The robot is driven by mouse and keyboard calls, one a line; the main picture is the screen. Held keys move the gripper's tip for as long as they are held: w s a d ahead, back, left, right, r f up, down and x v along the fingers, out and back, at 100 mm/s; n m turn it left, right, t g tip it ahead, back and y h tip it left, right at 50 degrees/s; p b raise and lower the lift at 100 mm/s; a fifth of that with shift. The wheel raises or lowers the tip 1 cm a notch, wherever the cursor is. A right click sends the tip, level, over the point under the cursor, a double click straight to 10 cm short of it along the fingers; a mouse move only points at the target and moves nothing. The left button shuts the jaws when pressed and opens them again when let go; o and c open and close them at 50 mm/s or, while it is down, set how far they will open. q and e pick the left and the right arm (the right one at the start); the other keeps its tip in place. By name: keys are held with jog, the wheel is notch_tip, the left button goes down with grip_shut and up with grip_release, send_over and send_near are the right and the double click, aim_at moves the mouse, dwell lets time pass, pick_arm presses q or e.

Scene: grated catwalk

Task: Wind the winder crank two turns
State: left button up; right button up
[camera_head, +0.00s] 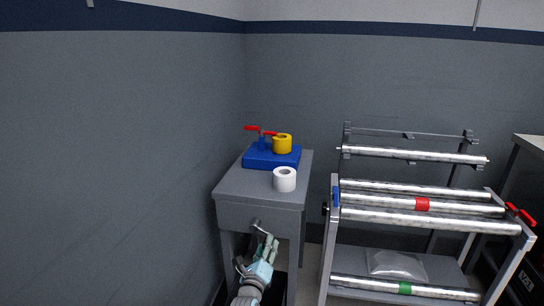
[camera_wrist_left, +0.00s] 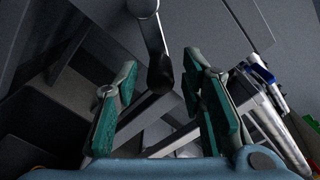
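A small metal crank (camera_head: 260,228) sits on the front of a grey cabinet (camera_head: 233,217); I take it for the winder crank. In the left wrist view the crank arm (camera_wrist_left: 150,28) comes down from the top and ends in a dark grip (camera_wrist_left: 160,74). My left gripper (camera_head: 269,243) is just below the crank in the head view. In the left wrist view its green-padded fingers are spread, with the dark grip near their tips and gaps on both sides. The gripper is open and holds nothing. My right gripper is not in view.
A blue base (camera_head: 260,158) with red handles and a yellow roll (camera_head: 282,144) stands on the cabinet, beside a white roll (camera_head: 285,180). A rack with metal rollers (camera_head: 410,288) stands close at the right, with red handles (camera_head: 520,214) at its right end. A wall bounds the left.

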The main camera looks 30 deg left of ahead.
pick_arm(q)
jog(key=p+v, duration=0.5)
jog(key=v, duration=0.3)
jog(key=shift+f, duration=0.1)
dwell(0.5)
